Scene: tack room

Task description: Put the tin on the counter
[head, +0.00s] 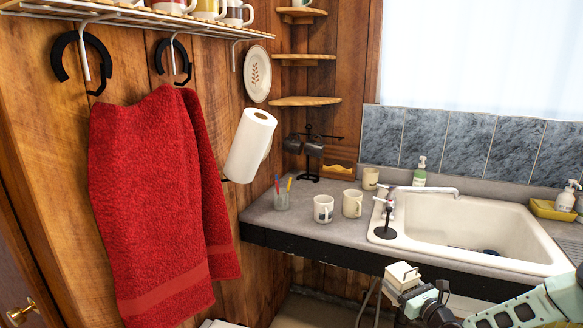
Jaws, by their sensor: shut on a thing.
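My gripper (408,287) is at the lower right, in front of the counter's front edge and below the level of its top. It is shut on a small pale cream, boxy thing, which I take to be the tin (402,273); the gripper hides part of it. The grey counter (338,231) runs along the back wall, with a dark front edge. The tin is apart from the counter top.
Two mugs (323,209) (352,204), a glass with pencils (281,200) and a black mug stand (309,160) are on the counter. A white sink (490,225) with a faucet (420,189) fills its right. Bare counter lies before the mugs. A red towel (155,190) hangs left.

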